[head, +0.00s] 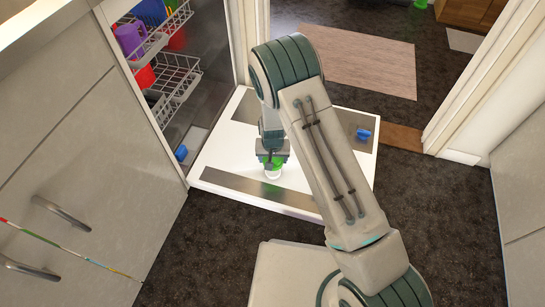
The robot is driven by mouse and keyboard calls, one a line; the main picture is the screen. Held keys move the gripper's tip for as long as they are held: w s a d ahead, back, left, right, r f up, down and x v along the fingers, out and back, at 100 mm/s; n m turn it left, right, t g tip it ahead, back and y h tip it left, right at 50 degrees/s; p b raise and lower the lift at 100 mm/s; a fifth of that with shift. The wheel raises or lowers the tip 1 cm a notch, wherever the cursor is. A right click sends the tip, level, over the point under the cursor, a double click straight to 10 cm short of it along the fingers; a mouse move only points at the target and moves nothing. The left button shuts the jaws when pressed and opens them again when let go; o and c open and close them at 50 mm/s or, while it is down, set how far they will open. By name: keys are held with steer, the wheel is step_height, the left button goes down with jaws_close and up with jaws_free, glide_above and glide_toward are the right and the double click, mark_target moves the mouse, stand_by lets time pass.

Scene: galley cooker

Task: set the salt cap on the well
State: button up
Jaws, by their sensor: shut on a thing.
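My gripper (272,157) points down over the open white dishwasher door (225,160). It is shut on a small green-topped thing (273,163) with a pale lower part. My fingers partly hide this thing, and I cannot tell if it is the salt cap or whether it touches the door. A blue knob-like piece (363,134) sits on the right of the door. Another small blue piece (181,153) is low at the machine's opening, left of the door. I cannot make out the well for certain.
Wire racks (177,78) with colored cups, one a purple cup (130,38), hang in the machine at upper left. Grey cabinets with handles (60,212) stand at left. A doorway with a beige rug (358,65) lies beyond. Dark floor is free at right.

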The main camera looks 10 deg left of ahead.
steer(key=shift+f+b, duration=1.95)
steer(key=shift+f, duration=1)
steer(key=shift+f, duration=0.35)
steer(key=o, duration=1.1)
steer(key=shift+o, duration=0.4)
steer(key=shift+r, duration=0.1)
steer(key=r+p, duration=0.2)
steer(key=r, duration=0.1)
steer(key=s+r+p, duration=0.1)
steer(key=r+p, duration=0.1)
steer(key=r, duration=0.1)
steer(key=r+p, duration=0.3)
steer(key=shift+s+d+r, duration=0.1)
steer(key=shift+s+r, duration=0.15)
steer(key=shift+r, duration=0.15)
steer(key=shift+r, duration=0.1)
step_height(320, 180, up, 10)
steer(key=p, duration=0.7)
glide_above(273, 172)
steer(key=s, duration=0.3)
steer(key=shift+s+d+f, duration=0.15)
steer(key=shift+s+f, duration=0.05)
